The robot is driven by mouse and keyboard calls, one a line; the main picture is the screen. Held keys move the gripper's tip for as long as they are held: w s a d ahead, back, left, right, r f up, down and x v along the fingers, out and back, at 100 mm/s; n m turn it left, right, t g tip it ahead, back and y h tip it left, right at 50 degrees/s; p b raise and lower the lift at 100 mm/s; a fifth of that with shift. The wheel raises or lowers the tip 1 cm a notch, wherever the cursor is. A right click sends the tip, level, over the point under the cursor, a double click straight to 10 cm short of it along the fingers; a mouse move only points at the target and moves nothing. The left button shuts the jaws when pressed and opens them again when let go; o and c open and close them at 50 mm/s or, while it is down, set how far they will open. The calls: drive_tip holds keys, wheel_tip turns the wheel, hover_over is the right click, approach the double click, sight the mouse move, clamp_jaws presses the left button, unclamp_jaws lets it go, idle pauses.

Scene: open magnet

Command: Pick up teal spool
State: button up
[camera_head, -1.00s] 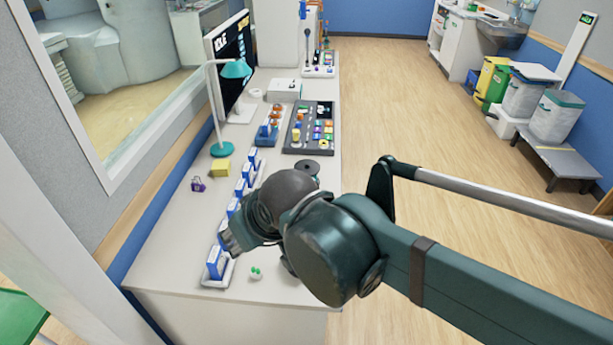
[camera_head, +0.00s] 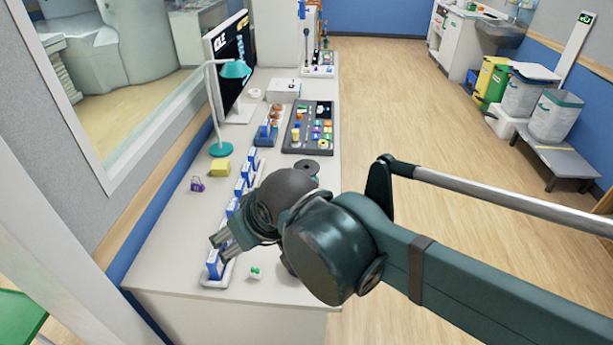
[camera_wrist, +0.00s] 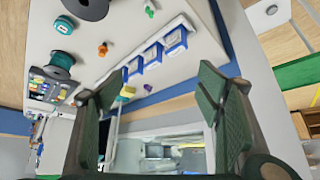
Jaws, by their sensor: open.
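The teal spool (camera_wrist: 62,62), with a dark flange and teal winding, stands on the white desk at the left of the wrist view, beside the button console. In the head view the spool (camera_head: 305,167) by the console shows mainly its dark top. My gripper (camera_head: 220,249) is over the near left part of the desk, above the row of blue-and-white boxes, apart from the spool. In the wrist view my gripper (camera_wrist: 161,72) has its two green fingers spread, with nothing held between them.
Another dark spool (camera_wrist: 86,7) is cut off at the top of the wrist view.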

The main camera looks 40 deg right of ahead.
drive_tip(key=w+d+r+n+g+p, duration=0.2)
drive_tip(key=w+d+r+n, duration=0.2)
drive_tip(key=w+d, duration=0.6)
drive_tip(key=n+g+p, duration=0.4)
drive_tip(key=n+g, duration=0.1)
drive_tip(key=n, duration=0.6)
approach(306, 167)
wheel_tip(306, 167, down, 6)
drive_tip(key=shift+r, duration=0.2)
drive_tip(key=shift+d+f, duration=0.1)
drive_tip(key=shift+f, duration=0.1)
drive_tip(key=shift+f+b, duration=0.35)
drive_tip(key=shift+f, duration=0.95)
